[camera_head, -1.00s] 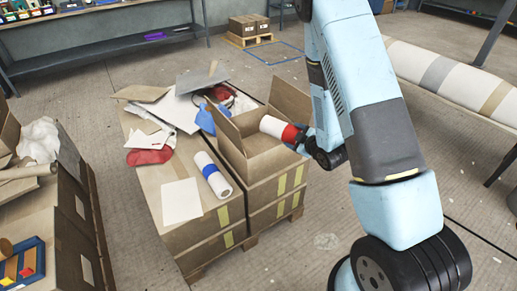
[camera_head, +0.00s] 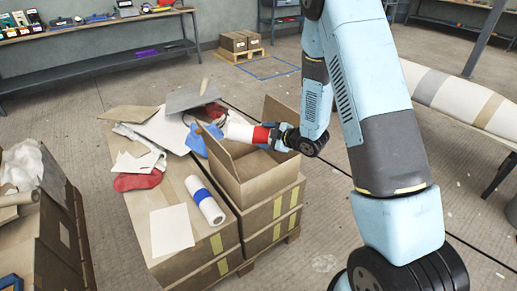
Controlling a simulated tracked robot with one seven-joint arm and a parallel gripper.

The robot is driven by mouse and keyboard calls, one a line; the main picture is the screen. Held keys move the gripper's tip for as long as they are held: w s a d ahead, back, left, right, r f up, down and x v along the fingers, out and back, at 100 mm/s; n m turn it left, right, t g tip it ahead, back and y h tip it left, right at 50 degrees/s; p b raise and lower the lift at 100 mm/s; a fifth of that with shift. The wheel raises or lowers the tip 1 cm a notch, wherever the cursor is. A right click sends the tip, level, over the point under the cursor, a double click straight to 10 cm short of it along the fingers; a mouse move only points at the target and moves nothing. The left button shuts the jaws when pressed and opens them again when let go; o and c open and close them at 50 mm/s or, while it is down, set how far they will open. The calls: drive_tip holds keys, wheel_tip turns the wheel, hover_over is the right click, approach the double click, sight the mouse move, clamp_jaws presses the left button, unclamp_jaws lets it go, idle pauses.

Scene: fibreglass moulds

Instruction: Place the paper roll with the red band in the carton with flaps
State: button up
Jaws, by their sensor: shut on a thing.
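The white paper roll with the red band (camera_head: 241,131) is held above the open carton with flaps (camera_head: 246,178). My gripper (camera_head: 277,136) is shut on the roll around its red-banded end; the fingers are mostly hidden. The roll lies roughly level, its free end pointing left past the carton's left flap. The carton stands on top of stacked boxes with its flaps raised, and its floor is only partly visible.
A white roll with a blue band (camera_head: 206,201) lies on the boxes left of the carton. A large roll (camera_head: 463,98) rests on a stand at right.

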drive_tip(key=w+a+f, duration=0.2)
drive_tip(key=w+f, duration=0.4)
drive_tip(key=f, duration=0.3)
drive_tip(key=shift+a+f, duration=0.25)
drive_tip(key=shift+f, duration=0.05)
drive_tip(key=shift+f, duration=0.6)
drive_tip(key=o, duration=1.5)
drive_tip(key=shift+r, duration=0.1)
